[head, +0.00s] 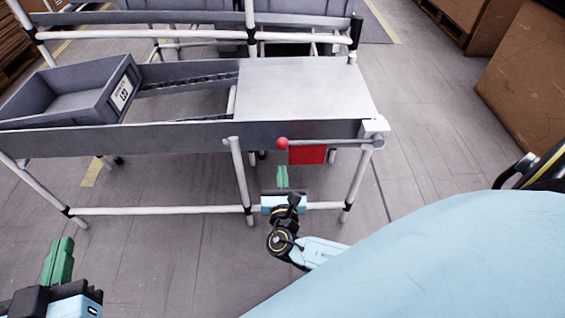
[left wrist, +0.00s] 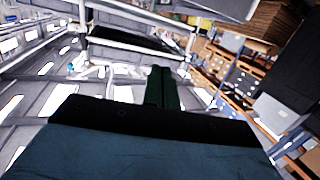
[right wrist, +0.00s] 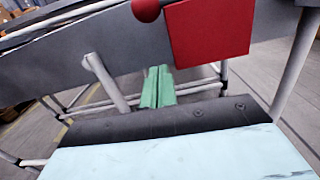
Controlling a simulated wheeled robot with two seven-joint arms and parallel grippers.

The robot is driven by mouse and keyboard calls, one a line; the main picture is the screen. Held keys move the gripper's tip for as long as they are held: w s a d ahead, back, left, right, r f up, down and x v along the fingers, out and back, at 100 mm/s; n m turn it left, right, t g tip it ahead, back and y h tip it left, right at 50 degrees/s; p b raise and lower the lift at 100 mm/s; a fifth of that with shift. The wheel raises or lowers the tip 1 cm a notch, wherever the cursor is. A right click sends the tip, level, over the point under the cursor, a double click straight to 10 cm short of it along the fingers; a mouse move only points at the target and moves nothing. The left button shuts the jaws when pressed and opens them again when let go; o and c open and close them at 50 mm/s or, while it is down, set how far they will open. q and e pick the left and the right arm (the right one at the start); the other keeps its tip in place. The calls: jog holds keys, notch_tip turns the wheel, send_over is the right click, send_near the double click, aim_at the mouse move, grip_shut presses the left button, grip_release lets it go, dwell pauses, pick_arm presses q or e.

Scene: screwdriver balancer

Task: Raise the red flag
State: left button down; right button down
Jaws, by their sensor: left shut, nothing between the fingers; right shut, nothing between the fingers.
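The red flag (head: 307,155) is a flat red panel hanging below a horizontal rod at the right end of the workstation's front rail. A red ball knob (head: 282,143) sits at the rod's left end. In the right wrist view the flag (right wrist: 208,32) and knob (right wrist: 146,9) are large, above the fingers. My right gripper (head: 282,177) is shut and empty, just below and left of the flag, apart from it. Its green fingers (right wrist: 158,88) are together. My left gripper (head: 58,262) is shut and empty at the lower left, far from the flag; its fingers (left wrist: 162,88) are together.
The workstation's flat grey top (head: 305,88) lies behind the flag. A grey bin (head: 70,92) with a label rests tilted on the left. White pipe legs (head: 241,180) and a low crossbar stand near my right gripper. Cardboard boxes (head: 530,85) stand at the right. Floor in front is clear.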

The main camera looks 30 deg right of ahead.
pick_arm(q)
jog(key=shift+s+a+f+g+p, duration=0.1)
jog(key=shift+f+g+p, duration=0.2)
jog(key=shift+f, duration=0.15)
pick_arm(e)
jog(key=shift+w+d+r, duration=0.2)
jog(key=shift+w+r, duration=0.05)
jog(key=shift+r, duration=0.4)
jog(key=shift+w+d+r, duration=0.15)
jog(key=shift+w+r, duration=0.1)
jog(key=shift+r, duration=0.45)
jog(key=shift+w+d+r, duration=0.2)
jog(key=shift+w+r, duration=0.05)
jog(key=shift+r, duration=0.4)
